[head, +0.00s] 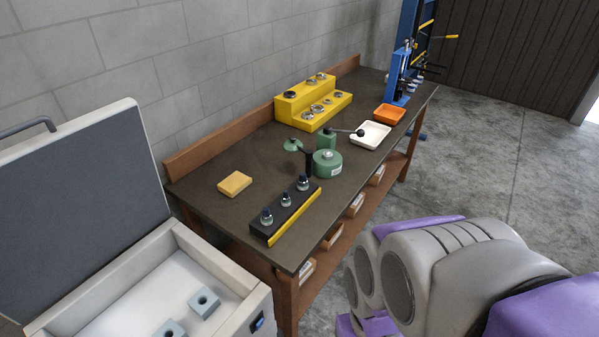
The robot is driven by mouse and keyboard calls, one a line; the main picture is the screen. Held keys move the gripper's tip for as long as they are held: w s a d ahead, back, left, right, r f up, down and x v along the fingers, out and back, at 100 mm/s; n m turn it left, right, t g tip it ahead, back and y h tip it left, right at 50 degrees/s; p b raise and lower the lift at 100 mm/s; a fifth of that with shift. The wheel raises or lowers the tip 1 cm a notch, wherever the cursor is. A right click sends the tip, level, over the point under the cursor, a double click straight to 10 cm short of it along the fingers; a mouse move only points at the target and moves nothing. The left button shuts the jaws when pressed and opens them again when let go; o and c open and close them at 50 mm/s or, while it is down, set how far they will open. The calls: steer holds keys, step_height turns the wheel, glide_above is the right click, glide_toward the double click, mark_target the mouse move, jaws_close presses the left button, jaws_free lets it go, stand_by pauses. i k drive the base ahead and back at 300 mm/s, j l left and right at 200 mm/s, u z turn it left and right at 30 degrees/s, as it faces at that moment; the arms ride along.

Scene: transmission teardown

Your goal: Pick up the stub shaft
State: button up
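I cannot tell for certain which piece is the stub shaft. A dark rack with a yellow front edge (295,220) lies near the front edge of the workbench (222,215). Several short, shiny metal pieces with dark tops stand upright in it: a left one (267,217), a middle one (286,199) and a right one (303,183). Round metal parts (317,109) sit on a yellow stepped stand (291,105) farther back. My gripper is not in view; only a grey and purple part of my own body shows at the lower right.
A green device (327,163) with a lever stands mid-bench. A tan block (234,183), a white tray (371,136), an orange bin (389,115) and a blue press (402,75) are also there. An open chest (110,300) with grey-blue blocks is at lower left. Floor at right is clear.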

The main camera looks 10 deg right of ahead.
mark_target(302, 185)
steer(key=u, duration=1.6)
steer(key=z, duration=1.6)
steer(key=i+l+u, duration=0.2)
steer(key=l, duration=0.35)
steer(key=i+l+u, duration=0.15)
steer(key=l, duration=0.45)
steer(key=i+l+u, duration=0.2)
steer(key=l, duration=0.4)
steer(key=i+l+u, duration=0.15)
steer(key=l, duration=0.5)
steer(key=i+l+u, duration=0.2)
steer(key=l, duration=0.45)
steer(key=l+u, duration=0.15)
steer(key=l, duration=0.5)
